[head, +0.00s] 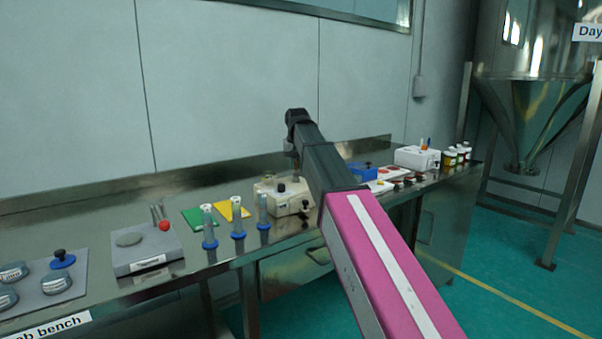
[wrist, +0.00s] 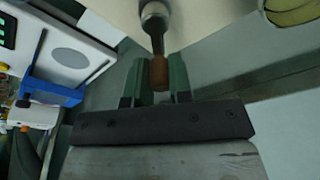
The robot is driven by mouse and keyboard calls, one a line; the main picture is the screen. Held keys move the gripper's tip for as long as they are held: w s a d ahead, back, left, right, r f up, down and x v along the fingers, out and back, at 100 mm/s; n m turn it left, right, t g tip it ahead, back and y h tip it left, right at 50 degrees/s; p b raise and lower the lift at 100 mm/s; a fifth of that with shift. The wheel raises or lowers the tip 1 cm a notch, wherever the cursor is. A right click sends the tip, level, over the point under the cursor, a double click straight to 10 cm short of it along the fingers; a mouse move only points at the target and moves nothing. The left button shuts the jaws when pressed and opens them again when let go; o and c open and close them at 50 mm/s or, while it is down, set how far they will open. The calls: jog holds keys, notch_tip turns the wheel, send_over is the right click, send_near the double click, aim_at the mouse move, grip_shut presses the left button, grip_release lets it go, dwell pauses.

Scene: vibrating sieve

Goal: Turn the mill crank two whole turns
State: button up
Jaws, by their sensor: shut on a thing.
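The mill crank (wrist: 155,30) shows in the wrist view as a light metal hub with a dark arm that ends in a brown grip. My gripper (wrist: 160,70) has its two green fingers on either side of the brown grip and is shut on it. In the head view my arm reaches over the bench and bends down near a cream-coloured device (head: 268,190) with a dark knob. My fingers and the crank cannot be made out there; my arm hides part of that area.
The lab bench (head: 95,222) runs along the wall. Left of my arm are several blue-based tubes (head: 238,221), green (head: 196,219) and yellow sheets, and a grey balance-like box (head: 146,248). On the right are a blue item (head: 362,172), a white box (head: 415,157) and small jars (head: 456,155).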

jog(key=shift+s+d, duration=0.15)
jog(key=shift+d, duration=0.45)
jog(key=shift+s, duration=0.1)
jog(key=shift+s+d, duration=0.55)
jog(key=shift+d, duration=0.2)
jog(key=shift+s, duration=0.1)
jog(key=shift+s+d, duration=0.25)
jog(key=shift+s, duration=0.6)
